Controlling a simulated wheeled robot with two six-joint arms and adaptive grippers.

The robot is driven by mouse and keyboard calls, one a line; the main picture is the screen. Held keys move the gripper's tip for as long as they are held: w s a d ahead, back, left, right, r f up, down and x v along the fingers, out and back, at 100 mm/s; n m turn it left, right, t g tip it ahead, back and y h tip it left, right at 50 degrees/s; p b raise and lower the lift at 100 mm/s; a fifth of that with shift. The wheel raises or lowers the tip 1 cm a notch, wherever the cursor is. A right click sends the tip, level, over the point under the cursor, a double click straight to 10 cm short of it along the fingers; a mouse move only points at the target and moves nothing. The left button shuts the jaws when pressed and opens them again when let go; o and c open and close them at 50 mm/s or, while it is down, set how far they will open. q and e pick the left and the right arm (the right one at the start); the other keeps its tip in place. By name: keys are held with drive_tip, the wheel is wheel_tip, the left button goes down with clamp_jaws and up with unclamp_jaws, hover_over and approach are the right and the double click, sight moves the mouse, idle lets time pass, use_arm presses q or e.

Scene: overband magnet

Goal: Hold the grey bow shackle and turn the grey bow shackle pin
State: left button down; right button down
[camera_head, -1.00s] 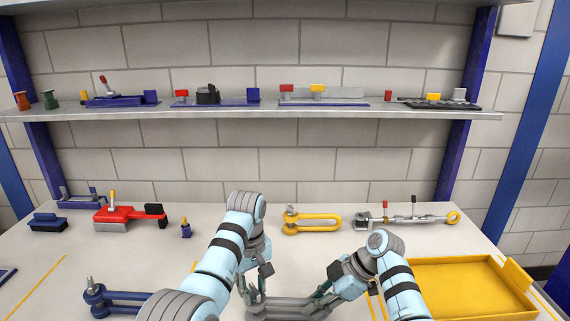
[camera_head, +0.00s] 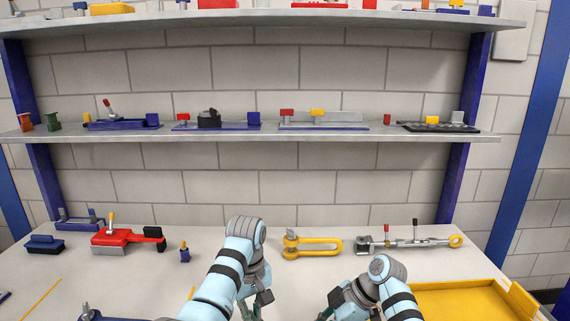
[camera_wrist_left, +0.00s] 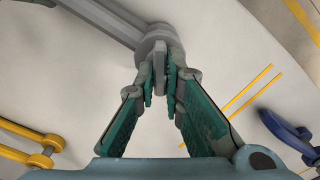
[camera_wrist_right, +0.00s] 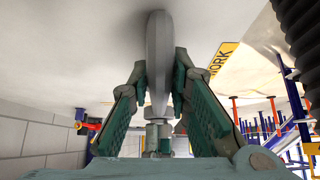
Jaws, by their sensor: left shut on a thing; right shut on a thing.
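The grey bow shackle (camera_wrist_left: 105,20) runs from the upper left to the middle of the left wrist view. Its grey pin (camera_wrist_left: 159,62) ends in a flat tab there, and my left gripper (camera_wrist_left: 160,82) is shut on this tab from both sides. In the right wrist view, my right gripper (camera_wrist_right: 158,92) is shut on a smooth grey bar of the shackle (camera_wrist_right: 158,45). Grey bolt-like parts show beyond it between the fingers. In the head view, my left gripper (camera_head: 253,308) and right gripper (camera_head: 328,312) are at the bottom edge, and the grey shackle is out of frame.
A yellow shackle (camera_head: 312,246) and a turnbuckle-like tool (camera_head: 410,243) lie behind the grippers. A yellow tray (camera_head: 450,302) stands at right. A red tool (camera_head: 125,239) and blue blocks lie at left. A blue shackle (camera_wrist_left: 290,132) is near the left gripper. Shelves line the wall.

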use_arm(q)
drive_tip(key=shift+n, duration=0.9)
drive_tip(key=shift+a+n, duration=0.1)
drive_tip(key=shift+n, duration=1.1)
drive_tip(key=shift+s+n, duration=0.2)
drive_tip(key=shift+n, duration=2.2)
drive_tip(key=c, duration=1.6)
unclamp_jaws()
drive_tip(key=shift+r, duration=0.1)
